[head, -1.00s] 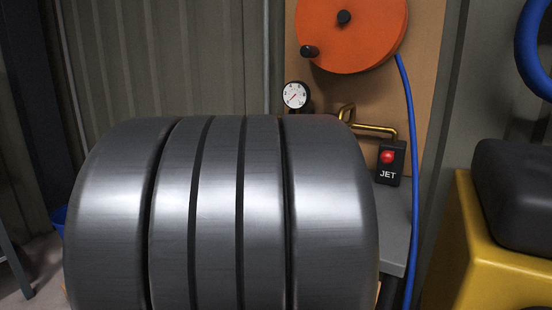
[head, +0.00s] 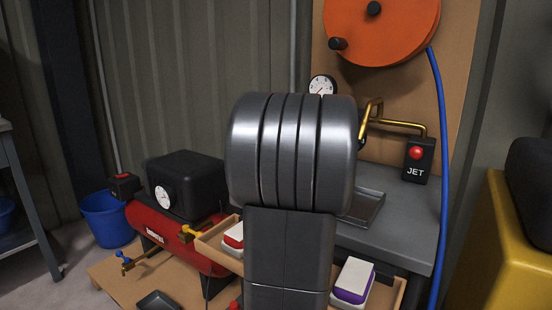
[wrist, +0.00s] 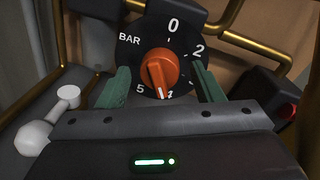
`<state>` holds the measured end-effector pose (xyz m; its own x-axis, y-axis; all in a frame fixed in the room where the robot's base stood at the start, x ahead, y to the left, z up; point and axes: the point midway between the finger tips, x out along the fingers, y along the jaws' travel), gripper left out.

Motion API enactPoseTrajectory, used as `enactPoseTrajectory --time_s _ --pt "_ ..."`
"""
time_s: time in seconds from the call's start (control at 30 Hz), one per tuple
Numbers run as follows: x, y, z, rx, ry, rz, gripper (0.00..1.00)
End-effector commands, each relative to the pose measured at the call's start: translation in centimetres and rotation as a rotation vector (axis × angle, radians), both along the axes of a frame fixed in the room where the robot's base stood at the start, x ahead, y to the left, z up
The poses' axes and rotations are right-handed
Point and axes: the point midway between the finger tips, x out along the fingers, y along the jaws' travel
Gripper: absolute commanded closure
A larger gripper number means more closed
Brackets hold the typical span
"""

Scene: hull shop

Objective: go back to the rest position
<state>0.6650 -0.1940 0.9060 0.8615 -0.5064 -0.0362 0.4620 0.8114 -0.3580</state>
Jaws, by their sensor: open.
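My gripper (wrist: 163,77) is open in the wrist view, its two green fingers apart with nothing held between them. Beyond them is an orange knob (wrist: 158,70) on a round black dial (wrist: 187,48) marked BAR, with the numbers 0, 2, 4 and 5. The knob's white mark points down, close to the 4. The fingers lie to either side of the knob, with a visible gap on both sides. In the head view my grey ribbed arm stands in the middle and hides my gripper and the dial.
A grey bench (head: 395,225) holds a tray (head: 366,208), a gauge (head: 322,86), brass pipe and a JET box with a red button (head: 416,153). A red compressor (head: 165,235) and blue bucket (head: 107,218) stand left. An open drawer (head: 215,246) lies below; a yellow cabinet (head: 495,245) stands right.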

Motion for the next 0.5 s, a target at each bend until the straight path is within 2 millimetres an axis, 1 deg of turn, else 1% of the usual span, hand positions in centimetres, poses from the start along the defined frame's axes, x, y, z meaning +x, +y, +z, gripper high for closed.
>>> enactPoseTrajectory --time_s 0.37,0.5 --pt "-0.04 0.03 0.01 -0.007 0.004 0.0 0.4" --pt "-0.67 0.42 0.09 0.001 -0.002 0.0 0.4"
